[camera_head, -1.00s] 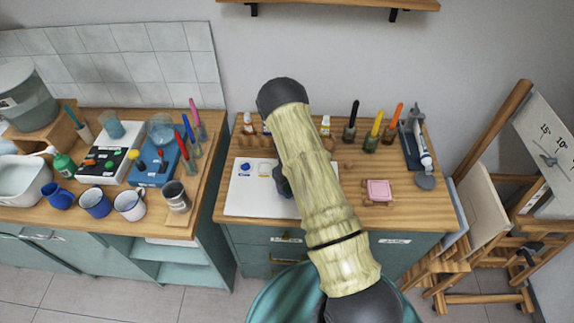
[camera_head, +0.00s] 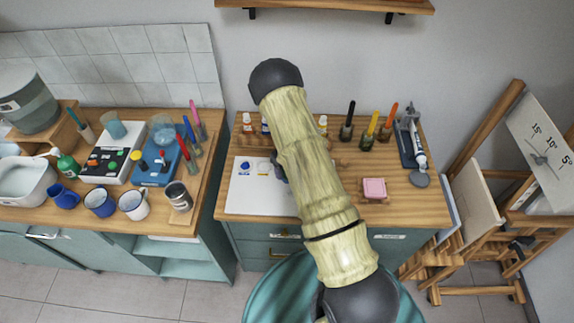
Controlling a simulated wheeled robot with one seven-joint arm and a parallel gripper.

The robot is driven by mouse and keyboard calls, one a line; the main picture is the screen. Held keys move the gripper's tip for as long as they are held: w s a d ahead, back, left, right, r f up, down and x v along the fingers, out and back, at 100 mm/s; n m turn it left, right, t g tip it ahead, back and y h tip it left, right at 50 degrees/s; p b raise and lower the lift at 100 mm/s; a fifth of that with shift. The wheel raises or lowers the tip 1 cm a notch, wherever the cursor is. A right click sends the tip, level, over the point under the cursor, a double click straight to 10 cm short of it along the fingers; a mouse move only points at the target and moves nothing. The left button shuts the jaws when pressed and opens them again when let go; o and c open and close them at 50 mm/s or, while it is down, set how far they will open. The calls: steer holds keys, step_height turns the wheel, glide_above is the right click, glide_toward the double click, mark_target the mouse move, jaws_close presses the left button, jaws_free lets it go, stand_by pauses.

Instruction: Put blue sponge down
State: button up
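I do not see a blue sponge in the head view; my arm covers the middle of the right-hand worktop. A small dark part of my wrist or hand shows at the left edge of my arm, over the white sheet. My gripper's fingers are hidden behind the arm, so I cannot see whether they hold anything. A pink sponge-like block (camera_head: 374,188) rests on a small wooden rack to the right of my arm.
Colored-handled tools in jars (camera_head: 367,139) stand at the back of the right worktop (camera_head: 415,200). A grey stand with a tube (camera_head: 417,150) is at its right end. Mugs (camera_head: 133,203) and trays crowd the left counter. An easel (camera_head: 480,215) stands far right.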

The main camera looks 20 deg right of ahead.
steer(key=shift+a, duration=0.1)
steer(key=shift+s, duration=0.25)
steer(key=shift+w, duration=0.15)
